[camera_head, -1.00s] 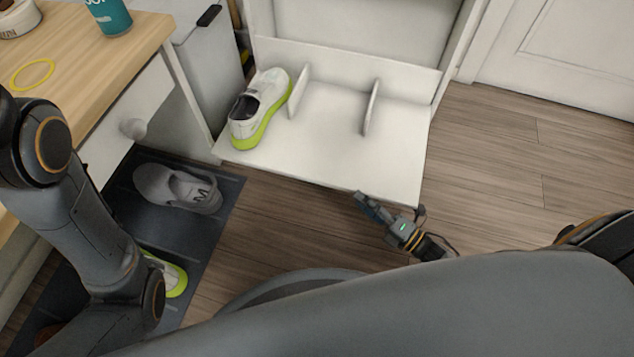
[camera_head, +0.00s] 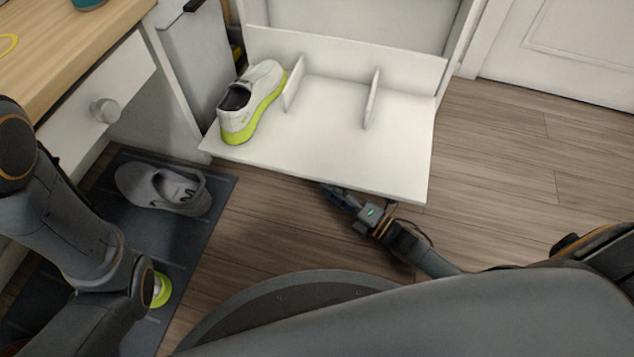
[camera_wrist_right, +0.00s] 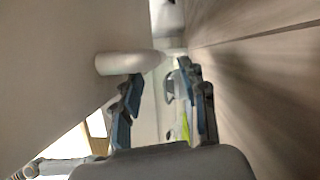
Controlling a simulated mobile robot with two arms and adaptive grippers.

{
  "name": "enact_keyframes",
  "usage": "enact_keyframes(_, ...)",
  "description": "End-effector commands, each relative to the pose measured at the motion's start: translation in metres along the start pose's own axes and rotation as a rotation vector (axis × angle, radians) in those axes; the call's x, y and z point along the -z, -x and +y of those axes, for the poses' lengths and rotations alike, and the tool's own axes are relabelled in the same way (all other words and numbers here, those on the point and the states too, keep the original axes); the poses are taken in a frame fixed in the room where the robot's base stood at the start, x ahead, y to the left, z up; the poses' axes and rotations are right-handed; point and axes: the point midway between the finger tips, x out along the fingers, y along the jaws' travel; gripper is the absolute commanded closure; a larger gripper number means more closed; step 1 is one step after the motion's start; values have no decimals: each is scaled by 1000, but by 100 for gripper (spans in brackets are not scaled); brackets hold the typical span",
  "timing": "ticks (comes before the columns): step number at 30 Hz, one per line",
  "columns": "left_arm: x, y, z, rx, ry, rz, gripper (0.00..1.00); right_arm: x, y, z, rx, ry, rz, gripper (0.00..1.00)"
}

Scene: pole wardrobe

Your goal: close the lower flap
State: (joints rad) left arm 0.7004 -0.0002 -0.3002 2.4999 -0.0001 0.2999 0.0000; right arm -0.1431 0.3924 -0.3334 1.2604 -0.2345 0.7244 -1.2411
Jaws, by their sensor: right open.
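The lower flap (camera_head: 330,150) of the white cabinet hangs open, tilted out, with low dividers on its inner side. A white shoe with a yellow-green sole (camera_head: 250,102) rests at its left end. My right gripper (camera_head: 334,193) is low by the flap's front edge, its tips close to or partly under that edge. In the right wrist view my right gripper (camera_wrist_right: 160,76) is open, with nothing clearly held. A pale rounded knob-like piece (camera_wrist_right: 128,62) lies just beyond its left finger, beside a large pale panel. My left gripper is out of view.
A desk with a knobbed drawer (camera_head: 100,92) stands at the left. A dark mat (camera_head: 165,240) with a grey shoe (camera_head: 162,187) lies below it. Wooden floor (camera_head: 520,190) is clear to the right, with a white door (camera_head: 565,50) behind.

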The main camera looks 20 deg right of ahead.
Motion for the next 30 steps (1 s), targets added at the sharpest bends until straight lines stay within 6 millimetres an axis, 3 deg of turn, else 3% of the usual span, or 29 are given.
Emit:
enact_keyframes(3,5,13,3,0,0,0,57,0,-23,-1,-6,2,0,57)
enact_keyframes(9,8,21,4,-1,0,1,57,-2,-44,2,-5,2,-1,57)
enact_keyframes(20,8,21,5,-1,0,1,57,-3,-50,4,-5,2,-2,57)
enact_keyframes(27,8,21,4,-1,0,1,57,-3,-49,4,-5,2,-3,100)
enact_keyframes(30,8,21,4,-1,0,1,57,-3,-49,4,-5,2,-3,100)
